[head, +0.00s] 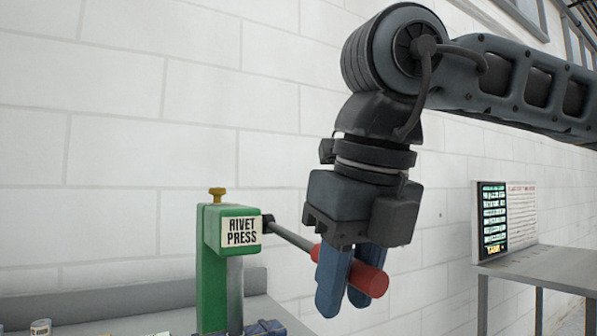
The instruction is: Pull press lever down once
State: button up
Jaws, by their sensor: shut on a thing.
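The green rivet press (213,263) stands on a grey bench at the lower left, with a white "RIVET PRESS" label. Its grey lever rod (292,238) comes out of the press's right side and slopes slightly down to the right. The rod ends in a red handle (371,278). My gripper (345,290) points down from above, and its blue fingers are shut on the red handle, one on each side. The fingers hide the middle of the handle. A brass knob (217,194) sits on top of the press. The lower part of the press is out of frame.
The grey bench (130,318) has small items at the lower left, including a small can (41,327). A white block wall is behind. The space below the handle looks clear.

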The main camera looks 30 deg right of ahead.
jog(key=shift+r+p, duration=0.55)
jog(key=shift+r, duration=1.25)
jog(key=shift+w+r+p, duration=0.15)
jog(key=shift+r+p, duration=0.2)
jog(key=shift+r, duration=0.55)
jog(key=shift+w+r+p, duration=0.15)
jog(key=shift+r+p, duration=0.15)
jog(key=shift+r, duration=0.55)
jog(key=shift+r, duration=0.15)
